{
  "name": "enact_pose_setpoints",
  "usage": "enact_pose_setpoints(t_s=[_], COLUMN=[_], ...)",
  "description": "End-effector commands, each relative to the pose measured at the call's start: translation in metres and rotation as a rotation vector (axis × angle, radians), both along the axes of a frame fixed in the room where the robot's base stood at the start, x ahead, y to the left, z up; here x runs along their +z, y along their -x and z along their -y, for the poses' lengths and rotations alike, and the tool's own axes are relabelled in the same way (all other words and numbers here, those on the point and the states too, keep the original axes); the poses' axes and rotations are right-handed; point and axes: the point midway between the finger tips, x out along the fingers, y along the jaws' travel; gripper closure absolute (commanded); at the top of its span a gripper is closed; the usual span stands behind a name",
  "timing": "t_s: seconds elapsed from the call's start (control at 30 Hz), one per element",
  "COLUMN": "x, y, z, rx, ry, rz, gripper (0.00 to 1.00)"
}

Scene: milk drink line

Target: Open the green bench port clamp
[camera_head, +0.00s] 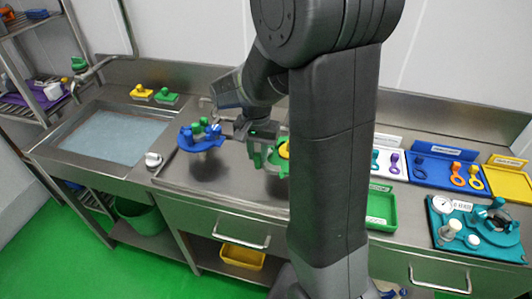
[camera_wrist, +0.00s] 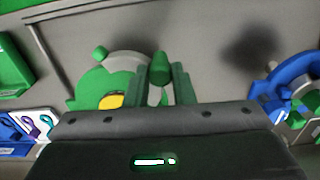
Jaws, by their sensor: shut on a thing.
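My gripper (camera_head: 257,158) is low over the steel bench at the middle of the head view. In the wrist view, its two fingers (camera_wrist: 163,88) are shut on an upright green handle (camera_wrist: 160,68), which appears to be the green port clamp's. The green port (camera_wrist: 93,88) is just left of the fingers, with a grey rounded part behind it and a yellow piece (camera_wrist: 111,101) at its front. In the head view the green port (camera_head: 277,161) is partly hidden behind my arm. I cannot tell whether the clamp is open.
A blue port (camera_head: 188,139) with green knobs stands left of my gripper; it also shows at the right of the wrist view (camera_wrist: 284,80). A sink (camera_head: 118,135) is farther left. A green tray (camera_head: 380,210) and blue tray (camera_head: 430,178) are right of my arm.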

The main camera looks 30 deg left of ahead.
Motion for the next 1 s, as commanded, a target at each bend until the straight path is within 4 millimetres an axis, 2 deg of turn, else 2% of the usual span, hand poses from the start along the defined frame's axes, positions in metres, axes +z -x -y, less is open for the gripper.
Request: enact_pose_setpoints(t_s=[0.2,0.5,1.0], x=[0.001,0.001,0.001], y=[-0.001,-0.005,-0.008], z=[-0.017,-0.033,-0.04], rx=[-0.185,-0.371,-0.463], ry=[-0.002,-0.002,-0.002], rz=[0.002,0.003,0.002], gripper=[1.0,1.0,1.0])
